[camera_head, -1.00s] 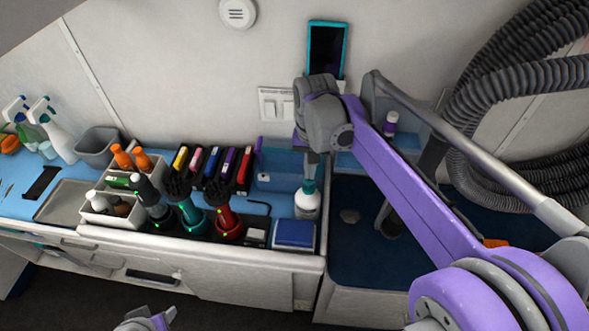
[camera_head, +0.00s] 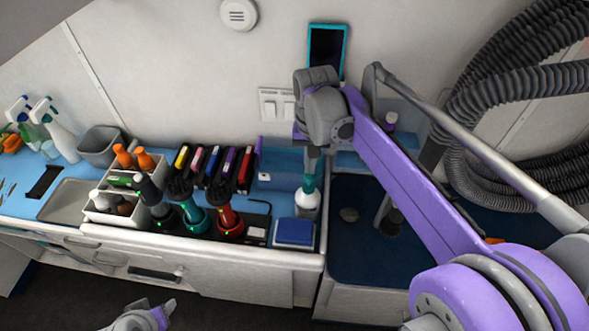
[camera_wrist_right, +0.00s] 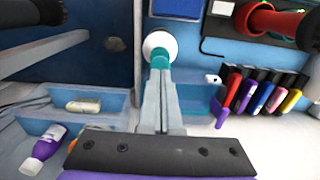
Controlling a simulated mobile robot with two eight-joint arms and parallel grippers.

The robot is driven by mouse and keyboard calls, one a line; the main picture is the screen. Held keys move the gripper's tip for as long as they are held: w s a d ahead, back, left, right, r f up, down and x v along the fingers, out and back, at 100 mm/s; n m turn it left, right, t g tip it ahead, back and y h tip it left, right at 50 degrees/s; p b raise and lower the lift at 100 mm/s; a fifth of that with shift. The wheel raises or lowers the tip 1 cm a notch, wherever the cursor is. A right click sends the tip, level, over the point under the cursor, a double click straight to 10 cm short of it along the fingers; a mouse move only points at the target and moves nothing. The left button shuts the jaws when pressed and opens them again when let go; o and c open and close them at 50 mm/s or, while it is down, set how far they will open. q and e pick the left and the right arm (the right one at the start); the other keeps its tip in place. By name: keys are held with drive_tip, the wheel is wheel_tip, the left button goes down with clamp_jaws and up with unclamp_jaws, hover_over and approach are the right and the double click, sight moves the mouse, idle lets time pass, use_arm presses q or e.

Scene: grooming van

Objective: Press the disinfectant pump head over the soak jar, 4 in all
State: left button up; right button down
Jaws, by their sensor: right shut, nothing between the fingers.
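The disinfectant pump bottle, with a white rounded top (camera_head: 307,199) and a teal head (camera_head: 308,183), stands near the counter's right end. It also shows in the wrist view as a white disc (camera_wrist_right: 157,44) with the teal head (camera_wrist_right: 160,61). My right gripper (camera_head: 311,170) points down over the bottle. Its fingers (camera_wrist_right: 160,72) are shut with nothing between them, and their tips are at the teal head; I cannot tell if they press it. I cannot pick out the soak jar with certainty. My left gripper (camera_head: 160,312) is low at the bottom edge, away from the counter.
A blue box (camera_head: 294,232) lies just in front of the bottle. Clippers, including a red one (camera_head: 230,220), stand to its left. A translucent blue bin (camera_head: 278,178) is behind. A dark blue tub (camera_head: 370,260) lies right of the counter, under my right arm.

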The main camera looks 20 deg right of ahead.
sight(309, 176)
drive_tip(key=shift+f, duration=0.2)
drive_tip(key=shift+f+b, duration=0.8)
drive_tip(key=shift+f, duration=0.55)
drive_tip(key=shift+r, duration=0.2)
drive_tip(key=shift+r+p, duration=0.95)
drive_tip(key=shift+r, duration=0.45)
drive_tip(key=shift+f, duration=0.15)
